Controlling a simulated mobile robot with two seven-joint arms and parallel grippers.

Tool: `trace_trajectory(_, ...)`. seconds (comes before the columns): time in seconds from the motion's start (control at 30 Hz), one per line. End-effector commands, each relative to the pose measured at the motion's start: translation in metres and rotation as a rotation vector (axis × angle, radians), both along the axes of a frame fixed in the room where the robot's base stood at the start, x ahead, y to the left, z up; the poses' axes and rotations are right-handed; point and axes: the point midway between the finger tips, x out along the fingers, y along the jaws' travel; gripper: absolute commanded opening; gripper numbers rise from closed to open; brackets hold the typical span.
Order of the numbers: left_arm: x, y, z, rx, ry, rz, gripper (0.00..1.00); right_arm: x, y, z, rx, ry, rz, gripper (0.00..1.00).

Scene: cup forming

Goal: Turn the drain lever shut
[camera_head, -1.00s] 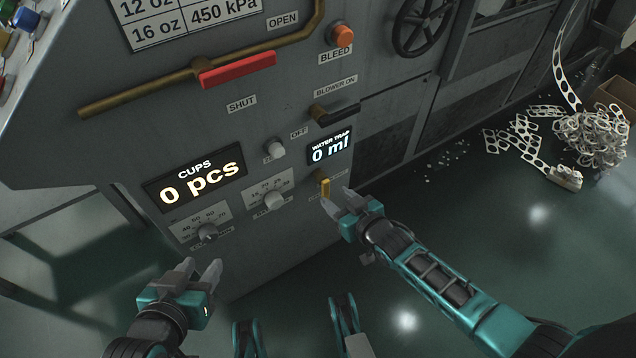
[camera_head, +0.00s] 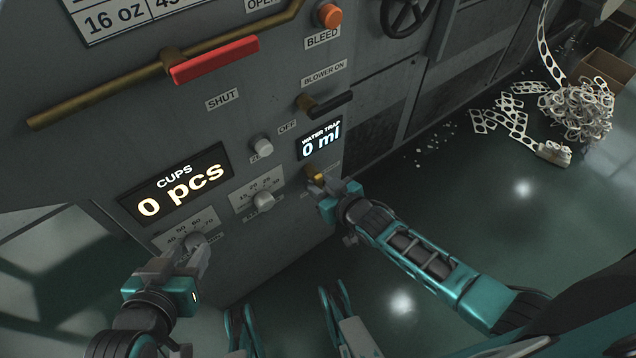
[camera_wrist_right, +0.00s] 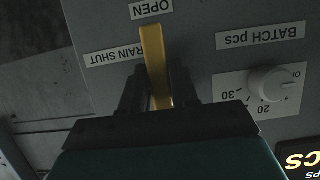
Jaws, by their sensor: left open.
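The drain lever (camera_head: 316,176) is a small yellow handle low on the grey machine panel, below the water trap display. In the right wrist view, which is upside down, the yellow lever (camera_wrist_right: 153,50) points at the OPEN label (camera_wrist_right: 151,8). The DRAIN SHUT label (camera_wrist_right: 114,54) is to its left there. My right gripper (camera_head: 316,189) is at the lever, and its dark fingers (camera_wrist_right: 158,92) press close on both sides of it. My left gripper (camera_head: 185,256) is open and empty, in front of the lower left dial, partly covering it.
The water trap display (camera_head: 321,143) reads 0 ml and the cups display (camera_head: 178,186) reads 0 pcs. A batch knob (camera_head: 264,199), a white knob (camera_head: 262,145), a black blower lever (camera_head: 328,104) and a red-handled lever (camera_head: 222,58) are nearby. Scrap (camera_head: 580,108) lies on the floor at right.

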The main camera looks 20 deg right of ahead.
Motion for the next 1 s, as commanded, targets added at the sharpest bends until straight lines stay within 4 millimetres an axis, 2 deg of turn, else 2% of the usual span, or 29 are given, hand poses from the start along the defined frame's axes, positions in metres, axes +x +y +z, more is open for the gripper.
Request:
trace_trajectory(0.03,0.000,0.000,0.000,0.001,0.001,0.001,0.43,0.000,0.000,0.000,0.000,0.000,0.000,0.24)
trace_trajectory(0.3,-0.001,0.001,-0.002,0.001,0.003,0.002,0.43,0.000,0.000,0.000,0.000,0.000,0.000,0.00)
trace_trajectory(0.77,-0.002,0.002,-0.003,0.003,0.006,0.003,0.43,0.000,-0.002,0.000,-0.003,-0.001,-0.001,0.00)
trace_trajectory(1.0,-0.002,0.002,-0.001,0.003,0.005,0.004,0.43,0.000,-0.015,0.000,-0.035,-0.013,-0.001,0.00)
